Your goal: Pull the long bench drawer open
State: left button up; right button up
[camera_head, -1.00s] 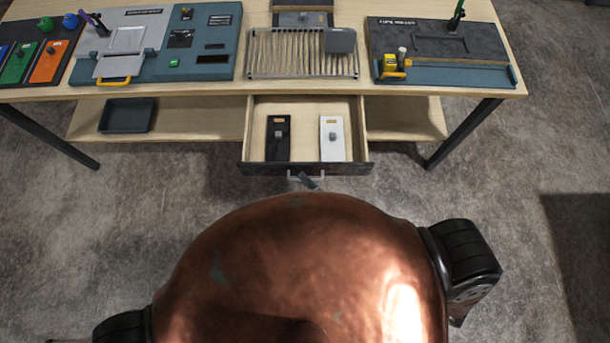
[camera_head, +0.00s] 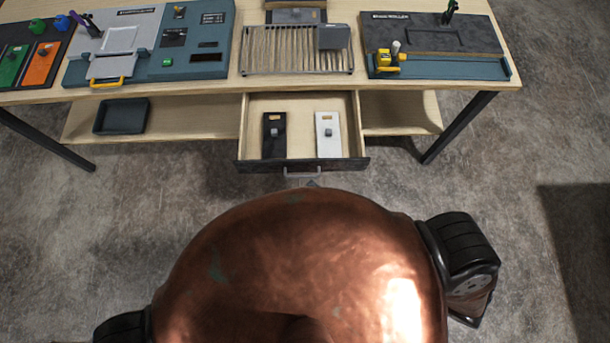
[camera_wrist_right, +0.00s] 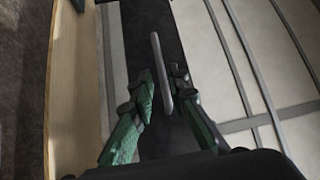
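The long bench drawer (camera_head: 345,164) stands pulled out from under the bench top in the head view, with its dark front toward me. Its grey bar handle (camera_head: 303,174) runs along the front. Inside lie a black panel (camera_head: 274,146) and a white panel (camera_head: 328,147), each with a small grey knob. In the head view only a dark tip of my right gripper shows, just in front of the handle; my body hides the rest. In the right wrist view my right gripper (camera_wrist_right: 162,80) is open, its green-backed fingers either side of the handle (camera_wrist_right: 157,60). My left gripper is not in view.
The bench (camera_head: 190,92) carries several consoles and a wire rack (camera_head: 297,50). A dark tray (camera_head: 121,117) sits on the lower shelf left of the drawer. Bench legs stand at both sides. The concrete floor before the bench is clear.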

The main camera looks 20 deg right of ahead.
jog(key=v, duration=0.6)
dwell(0.4)
jog(key=s+d+f+n+g+h, duration=0.1)
jog(key=d+f+n+g+h, duration=0.3)
jog(key=f, duration=0.6)
jog(key=s+d+f+n+g+h, duration=0.15)
jog(key=d+f, duration=0.35)
jog(key=f, duration=0.6)
jog(key=s+d+f+n+g+h, duration=0.1)
jog(key=d+f+n+g+h, duration=0.3)
jog(key=f, duration=0.6)
jog(key=s+d+f+g, duration=0.1)
jog(key=s+f+g, duration=0.1)
jog(key=s+f, duration=0.2)
jog(key=s+d+f+n+g, duration=0.1)
jog(key=s+f, duration=0.3)
jog(key=s, duration=0.6)
jog(key=s+d+f+n+g, duration=0.1)
jog(key=s+f+g, duration=0.2)
jog(key=s+f, duration=0.2)
jog(key=s, duration=0.2)
jog(key=shift+s+d, duration=0.35)
jog(key=shift+d, duration=0.05)
jog(key=shift+n+g, duration=0.25)
